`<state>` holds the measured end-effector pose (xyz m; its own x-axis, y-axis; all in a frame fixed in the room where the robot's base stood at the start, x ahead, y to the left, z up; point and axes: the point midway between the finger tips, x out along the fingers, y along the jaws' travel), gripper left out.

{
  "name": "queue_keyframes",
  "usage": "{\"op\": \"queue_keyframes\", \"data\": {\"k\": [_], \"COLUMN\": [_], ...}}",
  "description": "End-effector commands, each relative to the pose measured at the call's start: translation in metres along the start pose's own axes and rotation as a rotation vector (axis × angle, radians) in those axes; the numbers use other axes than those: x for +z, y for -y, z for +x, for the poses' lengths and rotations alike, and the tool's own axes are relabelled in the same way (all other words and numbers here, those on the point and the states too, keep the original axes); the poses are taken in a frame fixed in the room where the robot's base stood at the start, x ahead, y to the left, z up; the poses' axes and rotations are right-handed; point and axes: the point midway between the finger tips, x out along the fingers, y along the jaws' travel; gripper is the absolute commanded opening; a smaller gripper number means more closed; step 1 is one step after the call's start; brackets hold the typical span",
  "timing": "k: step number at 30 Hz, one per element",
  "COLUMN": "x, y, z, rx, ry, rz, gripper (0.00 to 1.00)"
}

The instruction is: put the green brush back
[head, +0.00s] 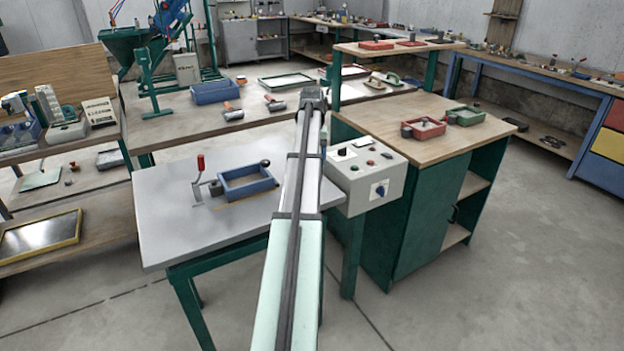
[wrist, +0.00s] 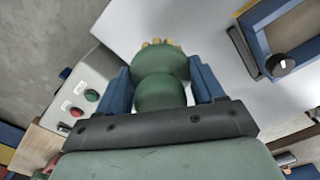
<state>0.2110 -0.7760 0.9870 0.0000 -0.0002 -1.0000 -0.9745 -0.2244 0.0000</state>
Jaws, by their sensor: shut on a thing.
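The green brush (wrist: 162,94) shows in the wrist view as a rounded green body with short yellow bristles at its far end. My gripper (wrist: 162,76) has its two blue fingers on either side of it and is shut on it. The brush is over or near the grey metal table (wrist: 200,25); its height above the table is unclear. In the head view my arm reaches forward past the right side of that table, and the gripper and brush are hidden behind it.
A blue frame (head: 248,196) with a dark knob and a red-handled clamp (head: 200,163) are on the grey table. A white control box (head: 372,200) is close to the arm's right. The wooden cabinet top (head: 385,108) holds a red tray (head: 423,137) and a green tray (head: 465,121).

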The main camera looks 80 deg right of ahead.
Motion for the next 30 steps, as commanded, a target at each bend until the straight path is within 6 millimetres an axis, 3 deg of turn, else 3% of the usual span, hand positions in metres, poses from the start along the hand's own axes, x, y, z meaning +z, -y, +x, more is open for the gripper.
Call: {"op": "queue_keyframes", "data": {"k": [4,18,30], "x": [0.001,0.001,0.000], "y": [0.000,0.000,0.000], "z": [0.026,0.071,0.075], "rx": [0.000,0.000,0.000], "ry": [0.002,0.001,0.000], "rz": [0.000,0.001,0.001], "gripper": [0.29,0.29,0.29]}}
